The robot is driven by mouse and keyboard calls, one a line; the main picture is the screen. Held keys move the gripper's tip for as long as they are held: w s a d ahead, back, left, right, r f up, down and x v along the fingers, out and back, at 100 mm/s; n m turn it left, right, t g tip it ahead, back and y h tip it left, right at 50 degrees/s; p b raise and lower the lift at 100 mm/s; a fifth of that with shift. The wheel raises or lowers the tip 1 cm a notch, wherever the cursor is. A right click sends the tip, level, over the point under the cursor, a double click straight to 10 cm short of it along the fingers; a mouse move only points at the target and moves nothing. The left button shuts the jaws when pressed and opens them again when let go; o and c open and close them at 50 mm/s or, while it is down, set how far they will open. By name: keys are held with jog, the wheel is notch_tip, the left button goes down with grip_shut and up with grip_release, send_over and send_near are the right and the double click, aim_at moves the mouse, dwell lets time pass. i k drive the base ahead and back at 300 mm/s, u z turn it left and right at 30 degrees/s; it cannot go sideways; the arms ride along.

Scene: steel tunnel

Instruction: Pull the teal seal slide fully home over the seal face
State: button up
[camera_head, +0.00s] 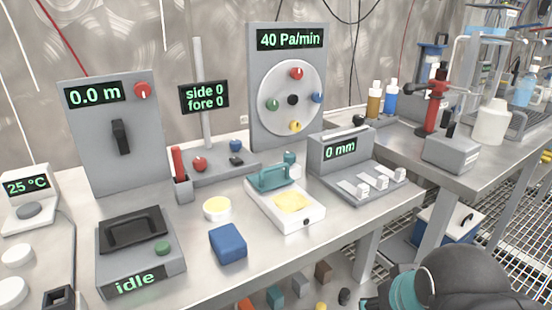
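The teal seal slide (270,179), a bracket with a raised handle, sits at the back end of a white block (269,214) on the bench. A pale yellow face (291,201), which looks like the seal face, lies bare on the block's top in front of the slide. The slide is not over this yellow patch. A small dark spot marks the block's front edge. Part of my arm, dark grey with a teal ring, shows at the bottom right, below and right of the block. My gripper is not in view.
A blue block (227,243) and a round yellow-topped disc (217,208) lie left of the white block. A grey unit reading 0 mm (352,168) stands close on its right. The dial panel (288,84) rises behind. The bench front edge is close by.

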aim_at(269, 178)
jog(key=u, duration=0.05)
jog(key=k, duration=1.1)
jog(key=z, duration=0.85)
jog(key=i, duration=1.15)
jog(key=u, duration=0.9)
